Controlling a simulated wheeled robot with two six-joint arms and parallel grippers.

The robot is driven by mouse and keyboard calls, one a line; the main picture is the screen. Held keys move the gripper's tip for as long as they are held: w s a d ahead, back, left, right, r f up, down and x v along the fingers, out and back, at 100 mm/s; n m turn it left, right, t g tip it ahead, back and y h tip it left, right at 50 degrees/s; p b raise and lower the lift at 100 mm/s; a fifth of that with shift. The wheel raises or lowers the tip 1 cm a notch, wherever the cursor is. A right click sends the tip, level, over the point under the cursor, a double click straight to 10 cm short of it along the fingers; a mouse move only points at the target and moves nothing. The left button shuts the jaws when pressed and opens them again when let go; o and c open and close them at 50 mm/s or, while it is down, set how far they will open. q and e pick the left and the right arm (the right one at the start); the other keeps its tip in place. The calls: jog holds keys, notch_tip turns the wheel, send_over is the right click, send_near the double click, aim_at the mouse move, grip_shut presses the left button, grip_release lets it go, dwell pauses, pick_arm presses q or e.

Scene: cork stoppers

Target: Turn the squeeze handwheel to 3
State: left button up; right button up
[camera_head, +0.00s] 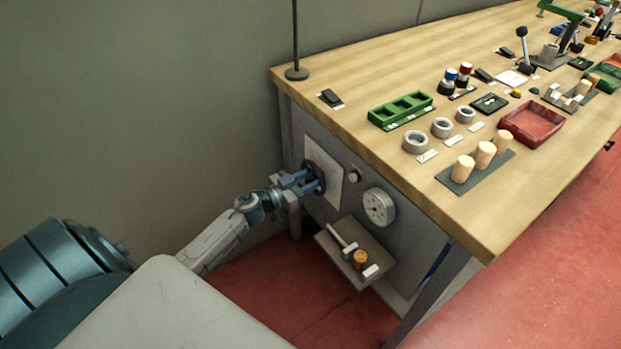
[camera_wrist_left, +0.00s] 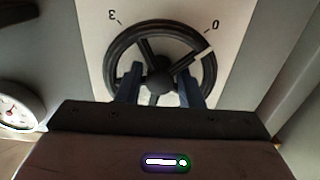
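The black handwheel (camera_head: 316,178) is on a white plate (camera_head: 331,189) on the bench's grey front panel. In the left wrist view the wheel (camera_wrist_left: 113,54) shows upside down, with spokes, a round hub and a white mark on its rim. The mark sits close to the 0 tick; the 3 is on the other side of the plate. My left gripper (camera_head: 307,184) is at the wheel. In the wrist view its two blue fingers (camera_wrist_left: 160,88) are apart, one on each side of the hub, overlapping the wheel's face. Whether they touch spokes is unclear. My right gripper is out of view.
A round dial gauge (camera_head: 379,206) and a small knob (camera_head: 354,175) are right of the wheel. A low shelf (camera_head: 372,283) with small items juts out below. The wooden bench top (camera_head: 350,75) above holds a green tray (camera_head: 401,110), rings and corks.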

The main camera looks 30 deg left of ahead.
pick_arm(q)
jog(key=shift+c, duration=0.4)
jog(key=c, duration=0.6)
jog(key=shift+m, duration=0.3)
